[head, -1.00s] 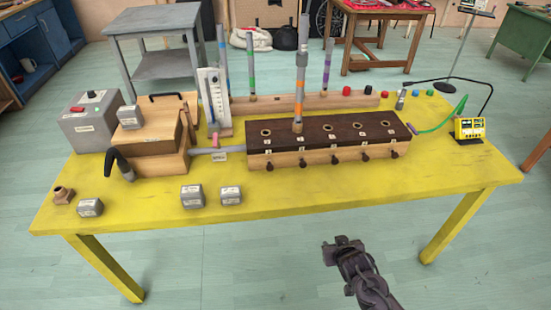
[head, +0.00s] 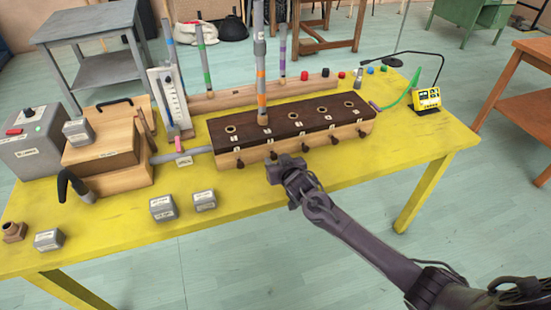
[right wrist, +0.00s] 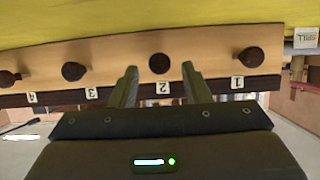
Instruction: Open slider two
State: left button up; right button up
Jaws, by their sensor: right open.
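The wind chest (head: 295,138), a pale wooden box with a dark top, stands on the yellow table with a row of dark round slider knobs along its front. The knob of slider two (right wrist: 159,63), above label 2, lies between my right gripper's fingertips in the right wrist view. My right gripper (head: 285,162) is open in front of the chest's face; it also shows in the right wrist view (right wrist: 160,76). I cannot tell whether the fingertips reach past the knob. Knobs one (right wrist: 248,57) and three (right wrist: 73,71) sit outside the fingers. My left gripper is out of view.
A striped pipe (head: 261,85) stands upright in the chest's second hole. Grey blocks (head: 163,208) lie at the table's front left. A wooden bellows box (head: 110,155) stands left of the chest. A yellow meter (head: 427,98) is at the right. The front right tabletop (head: 400,145) is clear.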

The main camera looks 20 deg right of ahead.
jog(key=shift+x, duration=1)
